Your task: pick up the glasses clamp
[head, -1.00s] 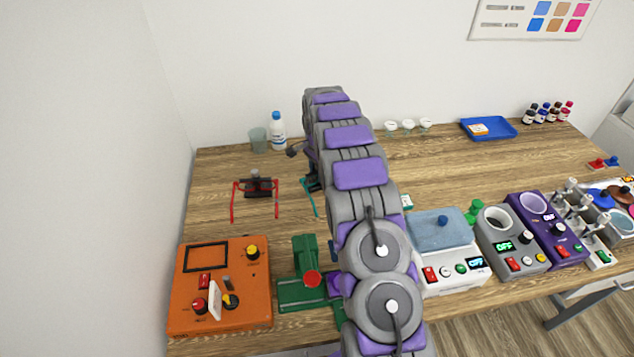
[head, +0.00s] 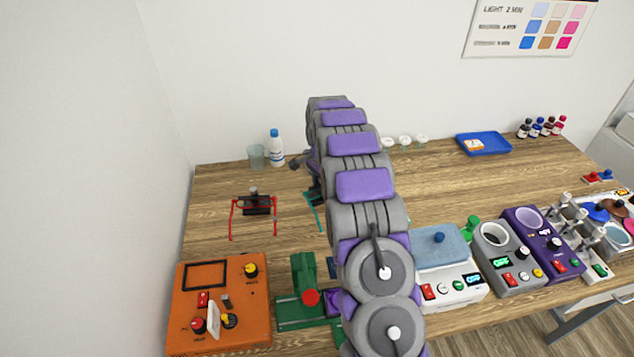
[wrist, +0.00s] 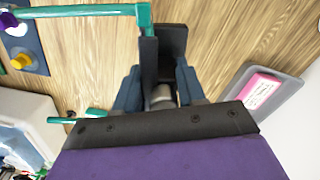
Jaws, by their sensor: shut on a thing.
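The glasses clamp (wrist: 174,42) is a black clamp with a grey knob, and it holds teal-framed glasses (wrist: 90,11). In the wrist view, my gripper (wrist: 160,92) is shut on the clamp, with its dark blue fingers on both sides of the grey knob. In the head view, my arm hides my gripper and most of this clamp. Part of the teal glasses (head: 313,210) shows just left of the arm. I cannot tell whether the clamp touches the table. A similar black clamp (head: 254,202) with red glasses (head: 232,220) stands to the left.
An orange control box (head: 240,320) and a green device (head: 303,285) stand at the front left. A cup (head: 257,157) and a white bottle (head: 277,150) stand at the back. Several devices, including a white one (head: 450,293), line the right front. A blue tray (head: 502,150) lies at the back right.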

